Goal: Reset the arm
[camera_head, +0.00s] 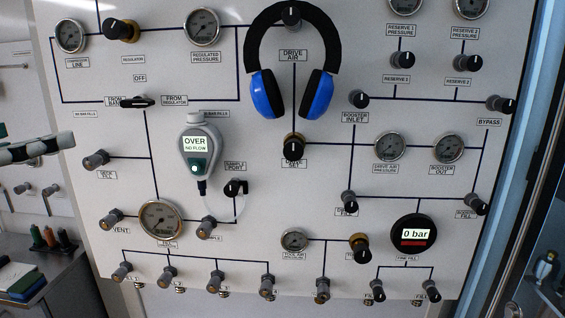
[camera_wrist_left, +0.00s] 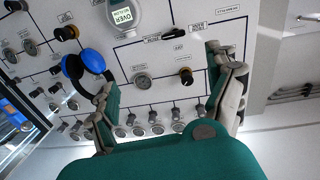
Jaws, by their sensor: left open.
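My left gripper (camera_head: 50,148) comes in at the left edge of the head view, in front of the panel's left side. In the left wrist view its two fingers stand wide apart and the gripper (camera_wrist_left: 165,82) is open, with nothing between the fingertips. The white fill panel (camera_head: 270,150) lies beyond the fingers. It also shows tilted in the left wrist view (camera_wrist_left: 160,55). My right gripper is in neither view.
Blue headphones (camera_head: 265,95) hang on the panel. A handheld meter reading OVER (camera_head: 196,146) is mounted left of them. Knobs and gauges stick out across the panel. A bench (camera_head: 75,268) with bottles stands at the lower left.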

